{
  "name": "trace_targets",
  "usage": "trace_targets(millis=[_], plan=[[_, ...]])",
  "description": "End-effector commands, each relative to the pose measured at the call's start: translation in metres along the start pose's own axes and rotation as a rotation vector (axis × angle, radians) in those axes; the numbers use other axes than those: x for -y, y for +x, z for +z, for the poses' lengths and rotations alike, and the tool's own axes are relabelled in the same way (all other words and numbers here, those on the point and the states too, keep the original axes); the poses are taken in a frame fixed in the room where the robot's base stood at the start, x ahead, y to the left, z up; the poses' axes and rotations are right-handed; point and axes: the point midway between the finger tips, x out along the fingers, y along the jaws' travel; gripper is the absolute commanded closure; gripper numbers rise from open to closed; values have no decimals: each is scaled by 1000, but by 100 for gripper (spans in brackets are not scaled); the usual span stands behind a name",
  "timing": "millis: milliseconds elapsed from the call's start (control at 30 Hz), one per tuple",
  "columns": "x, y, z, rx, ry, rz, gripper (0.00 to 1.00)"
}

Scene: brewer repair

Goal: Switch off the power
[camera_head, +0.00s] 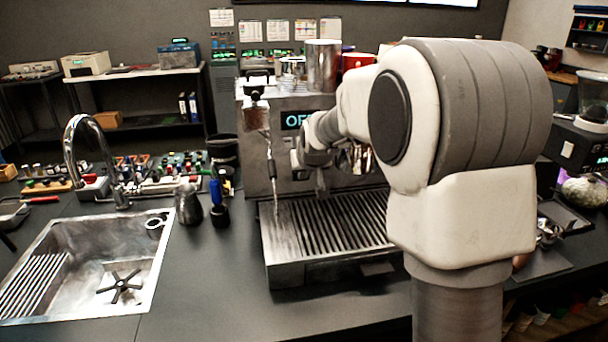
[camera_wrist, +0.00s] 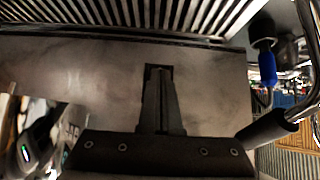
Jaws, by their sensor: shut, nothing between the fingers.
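The espresso machine (camera_head: 262,180) stands on the counter. Its blue-lit display (camera_head: 293,121) shows "OF", with the rest hidden behind my arm. My gripper (camera_wrist: 160,75) points at the machine's flat grey front panel (camera_wrist: 80,70) in the wrist view. Its fingers are together and empty. A dark rectangular outline surrounds the fingertips on the panel; they cover what is inside it, so I cannot tell whether it is the power switch or whether they touch it. In the head view the hand is at the machine's front, its fingertips hard to make out.
The slatted drip tray (camera_head: 330,230) juts out below. A steam wand (camera_head: 272,175) hangs at the machine's left, with a metal pitcher (camera_head: 188,204) and sink (camera_head: 90,265) farther left. A blue-handled tool (camera_head: 215,190) stands beside the pitcher. The counter front is clear.

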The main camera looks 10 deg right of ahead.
Motion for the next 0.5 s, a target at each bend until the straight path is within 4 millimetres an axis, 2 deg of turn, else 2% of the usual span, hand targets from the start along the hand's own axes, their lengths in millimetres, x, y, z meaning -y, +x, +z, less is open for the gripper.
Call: trace_targets(millis=[267,500], plan=[[0,-10,-15,-19,0,0,100],[0,-13,-16,-11,0,0,100]])
